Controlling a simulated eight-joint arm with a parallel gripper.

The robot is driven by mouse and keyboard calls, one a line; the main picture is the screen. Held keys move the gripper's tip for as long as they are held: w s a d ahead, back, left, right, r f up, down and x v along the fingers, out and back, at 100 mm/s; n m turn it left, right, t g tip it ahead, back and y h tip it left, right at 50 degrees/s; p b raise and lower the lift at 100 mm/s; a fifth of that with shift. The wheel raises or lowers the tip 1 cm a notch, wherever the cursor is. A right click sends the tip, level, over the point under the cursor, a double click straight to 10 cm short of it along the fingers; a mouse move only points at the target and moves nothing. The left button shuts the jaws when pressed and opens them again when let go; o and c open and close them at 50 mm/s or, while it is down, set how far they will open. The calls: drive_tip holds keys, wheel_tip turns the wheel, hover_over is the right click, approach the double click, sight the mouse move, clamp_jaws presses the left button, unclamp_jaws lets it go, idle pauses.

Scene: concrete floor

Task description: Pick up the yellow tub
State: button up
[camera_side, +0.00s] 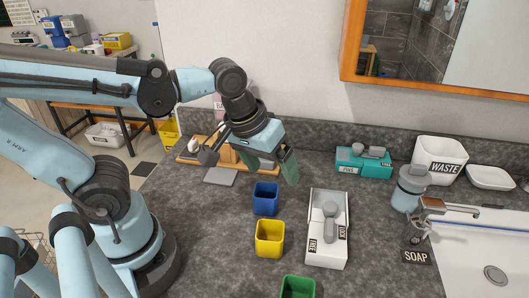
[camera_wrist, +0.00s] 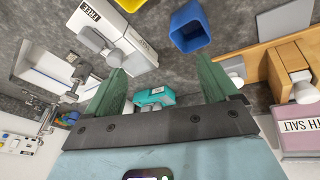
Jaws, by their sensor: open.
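The yellow tub (camera_side: 269,240) stands upright on the grey speckled counter in the side view, between a blue tub (camera_side: 266,199) and a green tub (camera_side: 297,287). In the wrist view only a sliver of the yellow tub (camera_wrist: 128,4) shows at the top edge. My gripper (camera_side: 273,167) is open and empty, above the counter and behind the blue tub, apart from the yellow tub. Its two green fingers (camera_wrist: 161,70) stand wide apart in the wrist view, with the blue tub (camera_wrist: 190,28) beyond them.
A white box with a grey handle (camera_side: 327,245) stands right of the tubs. A teal box (camera_side: 363,162) sits at the back by the wall. A wooden stand (camera_side: 200,147) is behind my gripper. The sink (camera_side: 480,250) is at the right. Counter left of the tubs is clear.

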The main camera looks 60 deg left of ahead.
drive_tip(key=s+d+n+g, duration=0.2)
drive_tip(key=d+n+g, duration=0.1)
drive_tip(key=d+n, duration=0.1)
drive_tip(key=n+g, duration=0.1)
drive_tip(key=n, duration=0.1)
hover_over(270, 235)
drive_tip(key=d, duration=0.2)
drive_tip(key=shift+y, duration=0.3)
drive_tip(key=shift+s+a+f, duration=0.1)
drive_tip(key=shift+s+f, duration=0.05)
drive_tip(key=shift+f, duration=1.05)
drive_tip(key=shift+s+a+f, duration=0.1)
drive_tip(key=shift+s+f, duration=0.05)
drive_tip(key=shift+f, duration=1)
drive_tip(key=shift+s+a+f, duration=0.1)
drive_tip(key=shift+s+f, duration=0.05)
drive_tip(key=shift+f, duration=1.05)
drive_tip(key=shift+s+d+f, duration=0.1)
drive_tip(key=shift+d+f, duration=0.1)
drive_tip(key=shift+f, duration=0.75)
drive_tip(key=shift+s+d+f, duration=0.1)
drive_tip(key=shift+d+f, duration=0.05)
drive_tip(key=shift+f, duration=1.55)
drive_tip(key=c, duration=1)
drive_tip(key=shift+r, duration=0.15)
drive_tip(key=shift+c, duration=0.2)
